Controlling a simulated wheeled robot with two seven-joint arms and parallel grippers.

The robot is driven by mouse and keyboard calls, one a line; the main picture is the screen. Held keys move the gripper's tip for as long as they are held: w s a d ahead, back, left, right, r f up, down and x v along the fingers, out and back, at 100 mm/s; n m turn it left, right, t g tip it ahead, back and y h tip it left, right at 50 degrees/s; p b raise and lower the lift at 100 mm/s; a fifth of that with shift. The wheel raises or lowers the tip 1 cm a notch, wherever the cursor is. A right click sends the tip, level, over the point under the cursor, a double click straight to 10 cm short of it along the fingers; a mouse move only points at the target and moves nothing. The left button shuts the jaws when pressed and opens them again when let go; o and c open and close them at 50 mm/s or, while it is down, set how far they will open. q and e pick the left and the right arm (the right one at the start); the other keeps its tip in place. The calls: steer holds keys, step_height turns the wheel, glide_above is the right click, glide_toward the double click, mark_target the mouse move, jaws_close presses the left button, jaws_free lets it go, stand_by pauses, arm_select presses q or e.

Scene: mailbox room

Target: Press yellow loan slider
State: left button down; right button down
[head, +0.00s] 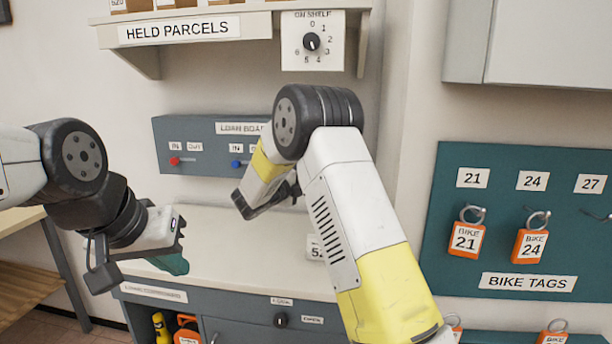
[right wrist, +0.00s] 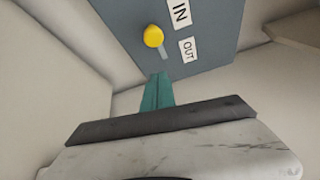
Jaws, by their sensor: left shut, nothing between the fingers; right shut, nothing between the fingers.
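The yellow slider knob (right wrist: 153,36) shows in the right wrist view on the grey loan board (right wrist: 118,22), at the upper end of its short slot, beside the IN and OUT labels. My right gripper (right wrist: 158,90) is shut and empty. Its teal fingertips point at the board near the lower end of the slot, apart from the knob in the picture; whether they touch the board I cannot tell. In the head view my right arm covers the yellow slider on the loan board (head: 200,140). My left gripper (head: 175,264) is shut and empty, low over the counter.
A red slider (head: 174,161) and a blue slider (head: 236,163) sit on the same board. The held-parcels shelf (head: 180,30) with a dial (head: 311,42) is above. The white counter (head: 225,235) below looks mostly clear. A bike tag board (head: 520,215) hangs at right.

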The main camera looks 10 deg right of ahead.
steer(key=v, duration=0.5)
steer(key=shift+s+d, duration=0.15)
steer(key=shift+s, duration=0.1)
steer(key=s+d+m+g+y, duration=0.2)
steer(key=s+d+m+g, duration=0.2)
steer(key=s+d+m, duration=0.45)
steer(key=s+d+m+g+y, duration=0.3)
steer(key=s+d+m+g, duration=0.2)
steer(key=s+m, duration=0.7)
steer(key=s+a+r+m+t+y, duration=0.1)
steer(key=s+a+m+y, duration=0.3)
steer(key=s+m, duration=0.5)
steer(key=s+a+r+m+t+y, duration=0.1)
steer(key=s+a+m+y, duration=0.3)
steer(key=s+m, duration=0.5)
steer(key=m+y, duration=0.1)
steer(key=m, duration=0.3)
steer(key=shift+a+r+t, duration=0.15)
steer(key=shift+a+t, duration=0.15)
steer(key=shift+a, duration=0.1)
steer(key=shift+s+m, duration=0.15)
steer(key=shift+m, duration=0.1)
